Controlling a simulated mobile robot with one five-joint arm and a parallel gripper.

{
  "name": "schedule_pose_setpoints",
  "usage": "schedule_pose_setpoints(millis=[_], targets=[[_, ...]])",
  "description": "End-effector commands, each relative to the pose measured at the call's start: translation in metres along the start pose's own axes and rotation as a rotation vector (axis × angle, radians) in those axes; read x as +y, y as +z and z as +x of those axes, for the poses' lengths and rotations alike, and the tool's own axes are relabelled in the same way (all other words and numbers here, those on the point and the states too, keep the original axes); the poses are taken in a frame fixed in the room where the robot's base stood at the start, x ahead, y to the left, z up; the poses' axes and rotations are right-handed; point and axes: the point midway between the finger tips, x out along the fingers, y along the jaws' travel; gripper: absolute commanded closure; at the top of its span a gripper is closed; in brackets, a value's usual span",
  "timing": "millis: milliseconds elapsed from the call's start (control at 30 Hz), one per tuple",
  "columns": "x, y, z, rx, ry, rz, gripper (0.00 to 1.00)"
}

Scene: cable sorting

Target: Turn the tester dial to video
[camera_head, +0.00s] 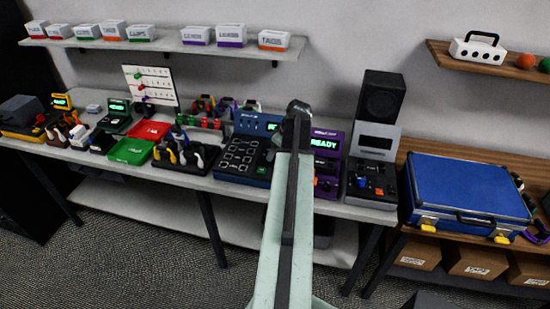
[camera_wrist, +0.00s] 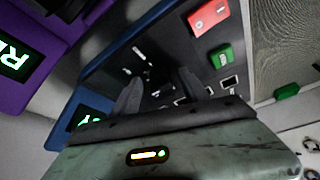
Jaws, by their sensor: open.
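The tester, a dark panel with rows of ports and blue sides (camera_head: 240,158), lies on the white bench left of my arm. Its dark port face (camera_wrist: 150,65) fills the middle of the wrist view. A small green-lit display (camera_wrist: 84,117) sits near its blue edge in that view. I cannot make out the dial or its setting; my arm and gripper hide part of the tester. My gripper (camera_wrist: 158,88) is open, with its two dark fingers apart over the panel and nothing seen between them. In the head view my gripper (camera_head: 298,108) is above the bench's back part.
A purple unit (camera_head: 327,160) reading READY stands right of my arm. A red block (camera_wrist: 208,15) and a green block (camera_wrist: 220,55) show by the panel. A black-and-grey unit (camera_head: 371,180) and blue case (camera_head: 468,186) are farther right; trays (camera_head: 130,151) crowd the left.

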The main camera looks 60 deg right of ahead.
Motion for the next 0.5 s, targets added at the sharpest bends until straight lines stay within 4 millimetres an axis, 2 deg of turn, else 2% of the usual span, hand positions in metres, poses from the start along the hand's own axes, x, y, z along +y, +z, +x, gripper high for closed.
schedule_pose_setpoints(millis=[133,167,333,400,500], targets=[[-0.0003,-0.0008,-0.0015,0.0,0.0,0.0,0.47],[-0.0003,-0.0008,-0.0015,0.0,0.0,0.0,0.53],[-0.0005,-0.001,-0.0015,0.0,0.0,0.0,1.0],[-0.0068,-0.001,-0.0016,0.0,-0.001,-0.002,1.0],[-0.0027,-0.0008,-0.0015,0.0,-0.001,0.002,1.0]])
